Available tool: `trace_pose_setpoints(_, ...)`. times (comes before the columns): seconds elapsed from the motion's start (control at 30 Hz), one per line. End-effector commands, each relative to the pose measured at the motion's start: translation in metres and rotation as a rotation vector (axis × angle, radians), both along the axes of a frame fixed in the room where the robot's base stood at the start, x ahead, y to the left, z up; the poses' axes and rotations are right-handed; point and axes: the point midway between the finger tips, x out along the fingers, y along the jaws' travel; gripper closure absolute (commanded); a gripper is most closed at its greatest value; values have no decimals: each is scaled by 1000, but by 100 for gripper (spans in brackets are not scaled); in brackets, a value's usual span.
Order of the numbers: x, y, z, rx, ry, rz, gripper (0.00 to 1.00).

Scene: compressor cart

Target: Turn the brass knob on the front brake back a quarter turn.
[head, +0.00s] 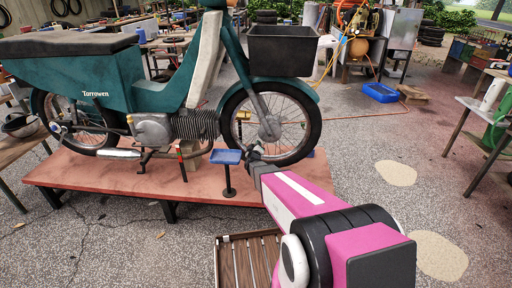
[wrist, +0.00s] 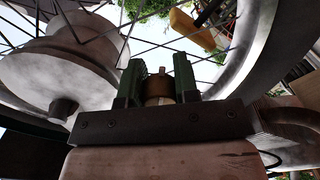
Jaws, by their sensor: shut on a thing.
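The brass knob (wrist: 158,88) sits between the two dark green fingers of my gripper (wrist: 158,82) in the wrist view, and the gripper is shut on it. The fingers hide the knob's sides, and its turn angle is hard to tell. The pale grey front hub (wrist: 62,68), with spokes around it, fills the left of the wrist view. In the head view my gripper (head: 254,158) reaches the lower part of the moped's front wheel (head: 309,103), just below the hub (head: 269,129). The knob is too small or hidden to make out there.
The teal moped (head: 98,80) stands on a low reddish platform (head: 90,178). A small blue tray on a post (head: 226,157) stands close left of my gripper. A slatted wooden crate (head: 234,262) lies below my arm. Open paving lies to the right.

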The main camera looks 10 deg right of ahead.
Motion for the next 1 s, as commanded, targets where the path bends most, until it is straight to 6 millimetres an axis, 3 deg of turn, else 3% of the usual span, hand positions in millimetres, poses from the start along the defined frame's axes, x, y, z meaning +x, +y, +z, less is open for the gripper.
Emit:
trace_pose_setpoints(0.4, -1, 0, -1, -4, 5, 1, 95)
trace_pose_setpoints(0.43, -1, 0, -1, -4, 5, 1, 68)
trace_pose_setpoints(0.5, -1, 0, -1, -4, 4, 0, 46)
trace_pose_setpoints(0.83, -1, 0, 0, -4, 3, 0, 46)
trace_pose_setpoints(1.0, -12, 3, 0, -5, 4, 1, 46)
